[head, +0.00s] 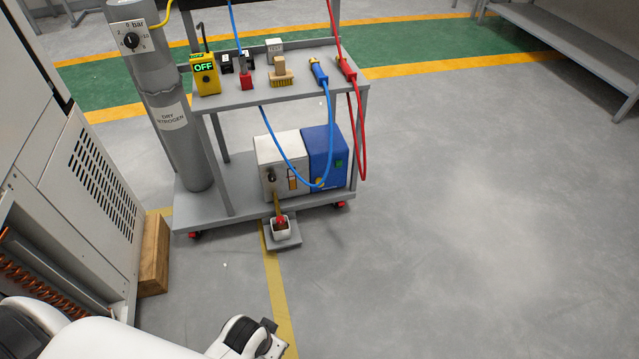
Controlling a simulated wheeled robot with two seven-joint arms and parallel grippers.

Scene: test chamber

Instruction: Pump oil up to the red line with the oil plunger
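A pump unit with a white box (281,168) and a blue box (326,158) stands on the cart's lower shelf. The white box's front has a dark round fitting and a small orange-and-white sight window (292,180); its level and any red line are too small to read. Below, a small white cup (281,232) with a red top part stands on a grey floor plate (283,245); a yellowish rod or tube rises from it towards the white box. I cannot tell whether this is the oil plunger. My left gripper (269,341) is at the bottom edge, mostly cut off, apart from the cup.
The grey cart (205,222) holds a yellow meter reading OFF (204,75), a brush (281,73) and blue and red hoses. A grey nitrogen cylinder (172,120) and a wooden block (154,255) are left. The floor on the right is clear.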

